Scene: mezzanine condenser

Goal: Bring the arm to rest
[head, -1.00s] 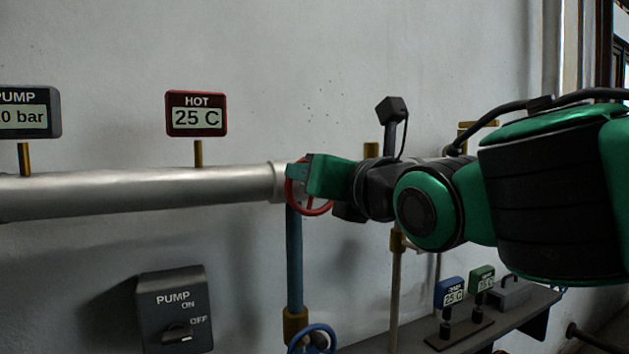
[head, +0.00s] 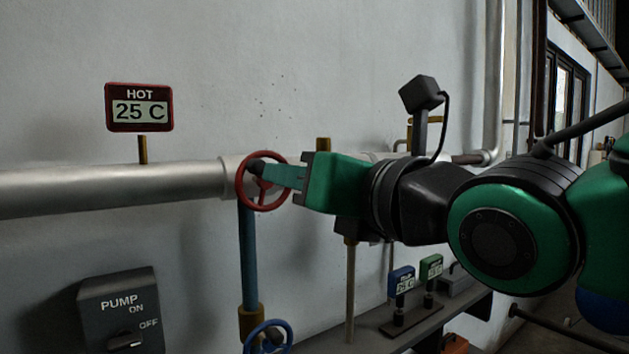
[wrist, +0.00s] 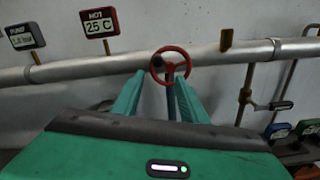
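My gripper (head: 262,170) is at the left end of my green and black arm, in front of the pipe. In the wrist view, the two teal fingers of my gripper (wrist: 160,76) stand apart with nothing held between them. A red handwheel (wrist: 186,60) shows just beyond the fingertips. In the head view the fingers overlap the red handwheel (head: 243,189). I cannot tell whether they touch it. My arm stretches in from the right edge of the head view.
A silver pipe (head: 110,191) runs along the wall, with a HOT 25 C display (head: 139,107) above it. Below are a PUMP switch box (head: 120,312), a blue handwheel (head: 267,338) and a shelf (head: 465,303) with blue (head: 402,281) and green (head: 431,267) displays.

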